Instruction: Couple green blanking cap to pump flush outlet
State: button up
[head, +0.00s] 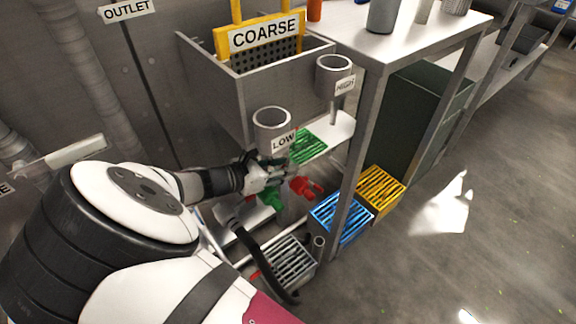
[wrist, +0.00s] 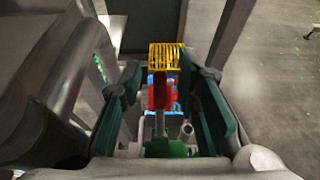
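My gripper (head: 270,178) is just below the grey LOW cup (head: 272,128) in the head view. In the wrist view its two dark green finger pads stand wide apart, with nothing clamped between them. A green part (head: 270,199) is just under the gripper; it also shows low between the fingers in the wrist view (wrist: 166,149). I cannot tell whether it is the blanking cap or part of the pump. A red fitting with a handle (head: 306,188) is right of the gripper, and lies ahead between the fingers in the wrist view (wrist: 158,92). The flush outlet cannot be made out clearly.
Blue (head: 340,218), yellow (head: 380,190) and grey (head: 292,262) slatted crates stand on the floor. A green grate (head: 308,146) lies on a shelf behind. A table leg (head: 352,165) and the HIGH cup (head: 334,76) are close right. Open floor lies far right.

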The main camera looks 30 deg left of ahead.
grip_shut()
jog(key=shift+d+m, duration=0.1)
jog(key=shift+m, duration=0.2)
jog(key=s+d+f+m+g+h+p, duration=0.2)
jog(key=s+m+g, duration=0.3)
jog(key=m, duration=1.2)
jog(key=shift+d+f+g+h, duration=0.4)
jog(key=shift+d+f+h, duration=0.15)
jog(key=shift+d, duration=0.15)
jog(key=shift+m, duration=0.3)
